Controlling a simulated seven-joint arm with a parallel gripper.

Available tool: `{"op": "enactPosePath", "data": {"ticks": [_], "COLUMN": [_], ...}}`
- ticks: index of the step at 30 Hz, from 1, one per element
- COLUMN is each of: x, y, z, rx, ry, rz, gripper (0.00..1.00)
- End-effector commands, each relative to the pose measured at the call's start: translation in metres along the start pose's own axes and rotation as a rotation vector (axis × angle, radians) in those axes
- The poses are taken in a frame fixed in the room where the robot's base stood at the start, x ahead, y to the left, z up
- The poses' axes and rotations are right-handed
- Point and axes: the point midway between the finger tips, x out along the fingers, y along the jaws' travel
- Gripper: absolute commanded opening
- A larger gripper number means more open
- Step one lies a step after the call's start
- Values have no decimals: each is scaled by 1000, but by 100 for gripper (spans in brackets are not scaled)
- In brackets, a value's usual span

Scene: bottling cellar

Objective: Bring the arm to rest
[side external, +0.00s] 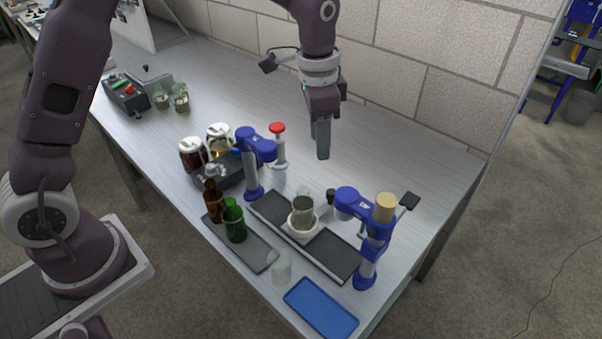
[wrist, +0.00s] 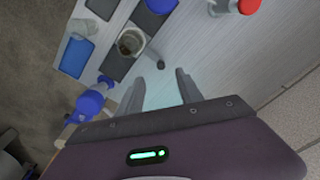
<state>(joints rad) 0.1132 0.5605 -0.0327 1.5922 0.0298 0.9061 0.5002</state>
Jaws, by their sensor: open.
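My gripper (side external: 322,152) hangs pointing down above the back part of the metal bench, clear of everything on it. In the wrist view its two fingers (wrist: 160,88) stand apart with only bare bench top between them. It holds nothing. My arm reaches in from above, and its base stands at the left in the side external view.
A block wall rises behind. The bench's right side is clear.

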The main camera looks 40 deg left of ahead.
Motion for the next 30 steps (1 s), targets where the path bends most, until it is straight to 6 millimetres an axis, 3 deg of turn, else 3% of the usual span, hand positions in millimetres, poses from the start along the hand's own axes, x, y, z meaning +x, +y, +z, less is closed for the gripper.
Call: {"op": "enactPosePath", "data": {"ticks": [1,3,7,9,12,15,19,30], "x": [-37,-80,-136,-149,-152,-146,-139,-139], "y": [4,15,47,68,94,112,121,121], "z": [19,52,124,163,208,235,249,249], "rx": [-55,-147,-327,-421,-533,-607,-647,-649], "ry": [38,87,191,247,317,366,391,392], "rz": [-26,-55,-101,-118,-132,-138,-139,-139], "gripper": [43,43,43,43,43,43,43,43]}}
